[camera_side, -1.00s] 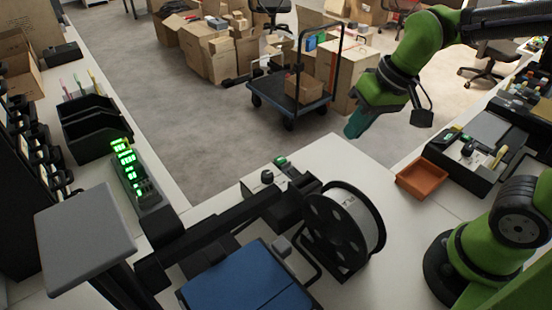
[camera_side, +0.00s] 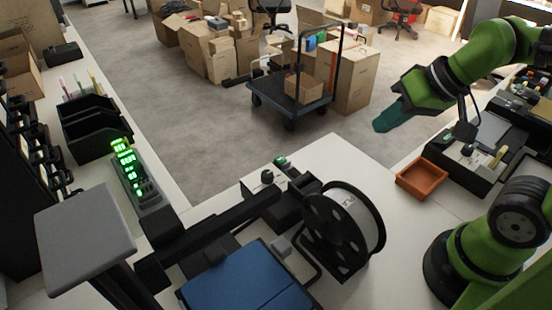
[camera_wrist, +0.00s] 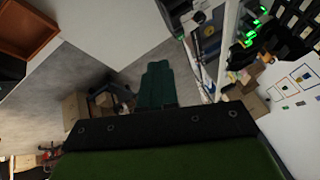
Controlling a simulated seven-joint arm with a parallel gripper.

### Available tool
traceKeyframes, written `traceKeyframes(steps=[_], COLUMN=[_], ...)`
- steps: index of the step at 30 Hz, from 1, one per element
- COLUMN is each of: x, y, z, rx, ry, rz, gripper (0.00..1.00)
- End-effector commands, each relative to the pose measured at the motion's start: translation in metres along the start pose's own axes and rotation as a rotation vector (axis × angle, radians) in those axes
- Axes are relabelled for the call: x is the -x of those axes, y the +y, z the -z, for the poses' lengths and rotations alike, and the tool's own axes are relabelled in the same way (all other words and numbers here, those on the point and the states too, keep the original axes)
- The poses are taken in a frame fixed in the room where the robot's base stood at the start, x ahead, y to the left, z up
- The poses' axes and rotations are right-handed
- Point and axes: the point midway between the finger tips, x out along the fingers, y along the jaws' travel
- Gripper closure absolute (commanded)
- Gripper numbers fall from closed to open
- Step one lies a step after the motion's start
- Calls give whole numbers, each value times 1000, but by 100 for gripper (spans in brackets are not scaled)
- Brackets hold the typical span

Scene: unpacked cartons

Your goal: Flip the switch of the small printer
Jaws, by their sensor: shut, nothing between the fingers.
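My gripper (camera_side: 382,125), with teal fingers, is shut and empty, held in the air above the gap between the tables. The shut fingers also show in the wrist view (camera_wrist: 157,68). I cannot tell for sure which device is the small printer. A dark box with a grey lid and small controls (camera_side: 484,130) stands on the right table, right of my gripper and partly behind my arm's cable. A pale unit with a black knob and a green switch-like part (camera_side: 264,186) stands at the centre, below and left of my gripper. My gripper touches neither; switch positions are too small to read.
An orange tray (camera_side: 422,179) lies on the right table. A black spool (camera_side: 335,232) stands beside the centre unit. A device with green lit displays (camera_side: 140,183) and black bins (camera_side: 92,130) are at left. A cart (camera_side: 290,97) and cartons stand on the floor.

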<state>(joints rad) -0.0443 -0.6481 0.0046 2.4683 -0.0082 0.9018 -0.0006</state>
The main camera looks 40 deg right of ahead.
Motion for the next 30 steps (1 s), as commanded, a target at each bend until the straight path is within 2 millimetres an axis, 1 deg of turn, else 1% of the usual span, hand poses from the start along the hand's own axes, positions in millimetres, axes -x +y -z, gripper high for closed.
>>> traceKeyframes(steps=[2,4,8,11,15,18,21,24,27,30], x=[-11,-21,-42,-59,-84,-98,-105,-104,-99,-98], y=[-9,-18,-38,-52,-73,-84,-91,-94,-95,-93], z=[6,12,25,34,45,52,60,68,72,70], rx=[65,171,445,690,1062,1306,1509,1663,1768,1827], ry=[-58,-110,-211,-291,-395,-455,-496,-513,-518,-530], rz=[-17,-32,-48,-46,-19,11,44,68,86,105], gripper=[100,100,100,100,100,100,100,100,100,100])
